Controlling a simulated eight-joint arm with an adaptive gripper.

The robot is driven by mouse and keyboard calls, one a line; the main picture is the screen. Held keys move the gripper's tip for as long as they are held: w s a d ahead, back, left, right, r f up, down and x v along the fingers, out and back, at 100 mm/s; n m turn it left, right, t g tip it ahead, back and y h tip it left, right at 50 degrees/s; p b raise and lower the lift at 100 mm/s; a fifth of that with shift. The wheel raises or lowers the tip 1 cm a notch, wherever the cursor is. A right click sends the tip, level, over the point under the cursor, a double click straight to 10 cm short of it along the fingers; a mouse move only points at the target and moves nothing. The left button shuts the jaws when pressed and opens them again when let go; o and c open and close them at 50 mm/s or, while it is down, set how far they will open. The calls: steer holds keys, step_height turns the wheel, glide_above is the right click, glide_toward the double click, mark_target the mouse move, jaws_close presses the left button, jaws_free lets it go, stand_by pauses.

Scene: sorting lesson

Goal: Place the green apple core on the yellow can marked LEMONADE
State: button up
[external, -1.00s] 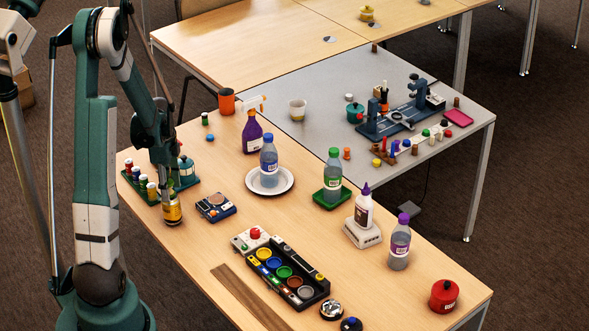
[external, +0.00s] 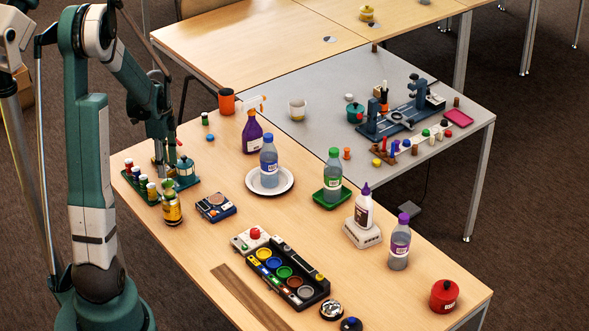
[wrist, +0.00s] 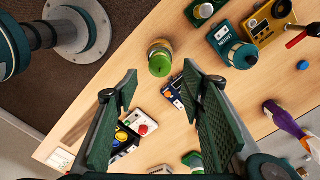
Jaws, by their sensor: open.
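The yellow can (external: 172,214) stands upright on the near left of the wooden table in the external view; its lettering is too small to read. A bright green piece, seemingly the apple core (wrist: 159,66), lies on top of the can in the wrist view.
A green tray with small jars (external: 143,184) stands close left of the can, and a teal lidded jar (external: 186,169) behind it. A dark blue box (external: 215,207) lies to its right. Bottles, a paint set (external: 283,274) and a white plate (external: 287,187) are farther right.

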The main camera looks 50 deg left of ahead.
mark_target(168, 182)
steer(key=shift+r, duration=1.3)
steer(key=w+d+r+n+t+y, duration=0.1)
steer(key=w+d+r+n+t, duration=0.1)
steer(key=d+r, duration=0.8)
steer(key=w+d+r+n+t+y, duration=0.15)
steer(key=d+r, duration=0.25)
steer(key=d, duration=1.1)
steer(key=s+d+r+n+t, duration=0.1)
steer(key=s+d, duration=0.1)
steer(key=d, duration=0.5)
steer(key=s+d+r+n+t+h, duration=0.1)
steer(key=s+d+r+n, duration=0.1)
steer(key=d, duration=0.5)
steer(key=s+d+r+n+t+h, duration=0.1)
steer(key=s+d, duration=0.3)
steer(key=d, duration=0.4)
steer(key=shift+r+n+t, duration=0.4)
steer(key=shift+n+t, duration=0.05)
steer(key=shift+n, duration=0.3)
steer(key=shift+s+f, duration=0.1)
